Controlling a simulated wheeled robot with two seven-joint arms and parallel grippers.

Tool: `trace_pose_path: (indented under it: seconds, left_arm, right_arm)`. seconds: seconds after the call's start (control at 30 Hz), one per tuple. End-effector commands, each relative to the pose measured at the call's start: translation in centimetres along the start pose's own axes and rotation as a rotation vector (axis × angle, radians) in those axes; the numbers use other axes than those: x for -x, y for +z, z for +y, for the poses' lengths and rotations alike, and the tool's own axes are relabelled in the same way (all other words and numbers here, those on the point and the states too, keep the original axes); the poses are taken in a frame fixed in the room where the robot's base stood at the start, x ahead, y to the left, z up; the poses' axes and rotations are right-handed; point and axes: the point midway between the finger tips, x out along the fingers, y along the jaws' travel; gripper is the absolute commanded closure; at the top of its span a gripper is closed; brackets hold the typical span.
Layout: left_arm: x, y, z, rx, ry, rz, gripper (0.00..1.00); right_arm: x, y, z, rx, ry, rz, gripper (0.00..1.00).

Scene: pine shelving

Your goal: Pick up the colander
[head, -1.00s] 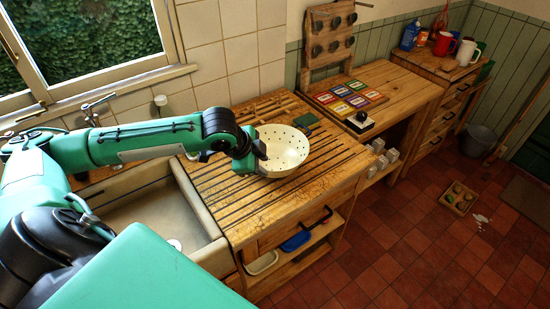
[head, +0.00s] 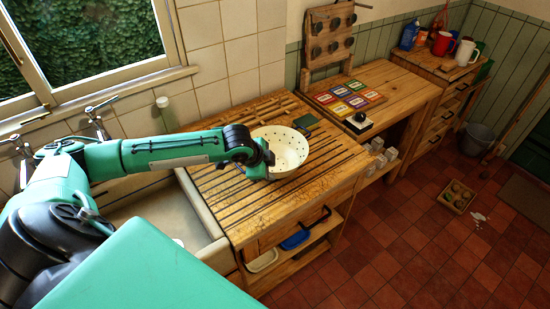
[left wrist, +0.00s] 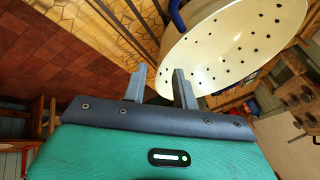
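The colander (head: 288,152) is a cream bowl with dark holes. It sits on the slatted wooden counter (head: 225,190) right of the sink. In the left wrist view the colander (left wrist: 225,50) fills the upper right, with a blue handle (left wrist: 176,14) on its rim. My left gripper (head: 264,162) is at the colander's near left side and hides part of it. In the left wrist view its two fingers (left wrist: 160,88) are apart, with the colander's edge close to the tips. I cannot tell whether they touch it. My right gripper is not in view.
A dark green item (head: 306,122) lies just behind the colander. The sink (head: 165,215) is at the left, with taps by the window. Colored cards (head: 350,97) and a black-topped white item (head: 359,122) are on the counter to the right. The counter's front is clear.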

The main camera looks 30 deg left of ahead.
Motion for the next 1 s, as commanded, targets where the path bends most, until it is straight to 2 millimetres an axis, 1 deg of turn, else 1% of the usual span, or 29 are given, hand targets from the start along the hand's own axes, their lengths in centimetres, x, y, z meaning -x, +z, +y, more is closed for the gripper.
trace_pose_path:
  seconds: [0.03, 0.1, 0.2, 0.3, 0.4, 0.57, 0.67, 0.7, 0.73, 1.0]
  left_arm:
    - [-0.3, -0.1, -0.3, 0.003, 0.001, -0.001, 0.71]
    - [-1.3, -0.1, -0.4, 0.003, 0.002, -0.001, 0.71]
    - [-2.7, 0.0, -0.4, 0.001, 0.001, 0.001, 0.71]
    - [-3.5, 0.0, -0.3, 0.001, 0.001, 0.0, 0.71]
    - [-3.8, 0.1, -0.3, 0.0, 0.0, 0.0, 0.71]
    - [-3.8, 0.1, -0.3, 0.0, 0.0, 0.0, 0.71]
    - [-3.8, 0.1, -0.3, 0.0, 0.0, 0.0, 0.89]
    - [-3.8, 0.1, -0.3, 0.0, 0.0, 0.0, 0.97]
    - [-3.8, 0.1, -0.3, 0.0, 0.0, 0.0, 1.0]
    - [-3.7, 0.0, -0.4, -0.001, -0.002, 0.002, 1.0]
  right_arm:
    - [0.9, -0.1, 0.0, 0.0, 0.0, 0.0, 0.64]
    - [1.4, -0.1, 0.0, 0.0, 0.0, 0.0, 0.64]
    - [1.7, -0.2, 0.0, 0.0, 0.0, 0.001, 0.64]
    - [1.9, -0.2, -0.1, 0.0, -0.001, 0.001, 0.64]
    - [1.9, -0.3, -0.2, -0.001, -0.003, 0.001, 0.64]
    - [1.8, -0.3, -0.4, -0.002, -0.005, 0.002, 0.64]
    - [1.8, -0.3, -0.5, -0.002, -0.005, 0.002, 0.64]
    - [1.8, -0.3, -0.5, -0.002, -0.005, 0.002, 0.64]
    - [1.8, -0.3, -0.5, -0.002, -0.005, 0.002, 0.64]
    - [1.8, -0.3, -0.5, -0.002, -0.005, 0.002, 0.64]
